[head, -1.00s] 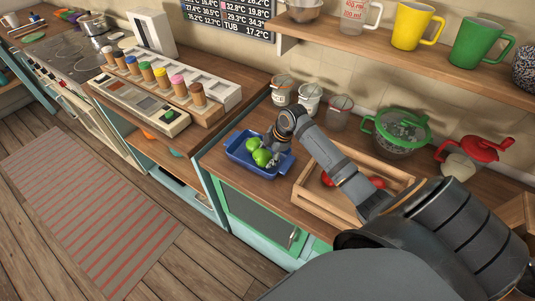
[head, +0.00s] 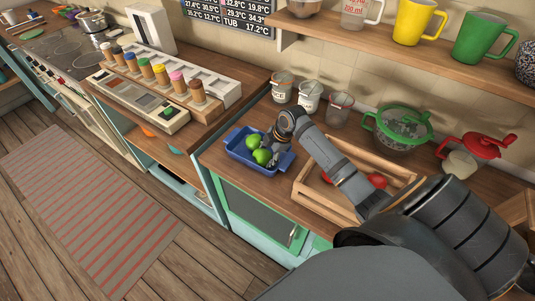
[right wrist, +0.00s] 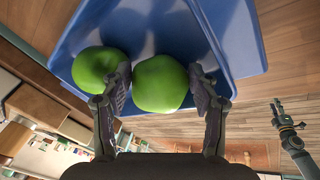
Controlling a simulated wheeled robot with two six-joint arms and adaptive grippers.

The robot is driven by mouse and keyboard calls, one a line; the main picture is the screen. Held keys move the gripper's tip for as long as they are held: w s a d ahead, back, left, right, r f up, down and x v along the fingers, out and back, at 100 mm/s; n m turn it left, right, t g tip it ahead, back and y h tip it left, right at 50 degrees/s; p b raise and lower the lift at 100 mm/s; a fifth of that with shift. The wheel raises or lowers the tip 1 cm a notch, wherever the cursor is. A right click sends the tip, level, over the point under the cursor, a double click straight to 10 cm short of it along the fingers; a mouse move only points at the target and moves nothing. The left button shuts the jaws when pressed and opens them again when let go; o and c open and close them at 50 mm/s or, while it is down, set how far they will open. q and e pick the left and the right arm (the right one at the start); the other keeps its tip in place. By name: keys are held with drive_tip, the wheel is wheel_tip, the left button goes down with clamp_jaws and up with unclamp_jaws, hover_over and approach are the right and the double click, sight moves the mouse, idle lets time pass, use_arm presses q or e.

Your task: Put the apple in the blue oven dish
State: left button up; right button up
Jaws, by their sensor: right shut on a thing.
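The blue oven dish (head: 240,155) stands on the counter near its front edge. Two green apples (head: 253,141) show at the dish in the head view. My right gripper (head: 270,153) reaches down over the dish's right part. In the right wrist view my right gripper (right wrist: 160,92) is shut on one green apple (right wrist: 160,80), a finger on each side, inside or just above the dish (right wrist: 240,50). The other green apple (right wrist: 97,66) is beside it, partly behind one finger. My left gripper (right wrist: 288,115) shows small in the right wrist view, away from the dish; its opening is unclear.
A wooden crate (head: 325,207) with red fruit (head: 377,181) stands right of the dish, under my right arm. A rack of colored-topped jars (head: 172,85) is left.

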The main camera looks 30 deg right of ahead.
drive_tip(key=o, duration=1.3)
drive_tip(key=shift+o, duration=0.2)
drive_tip(key=v, duration=1.2)
clamp_jaws()
drive_tip(key=shift+f, duration=0.1)
idle(0.5)
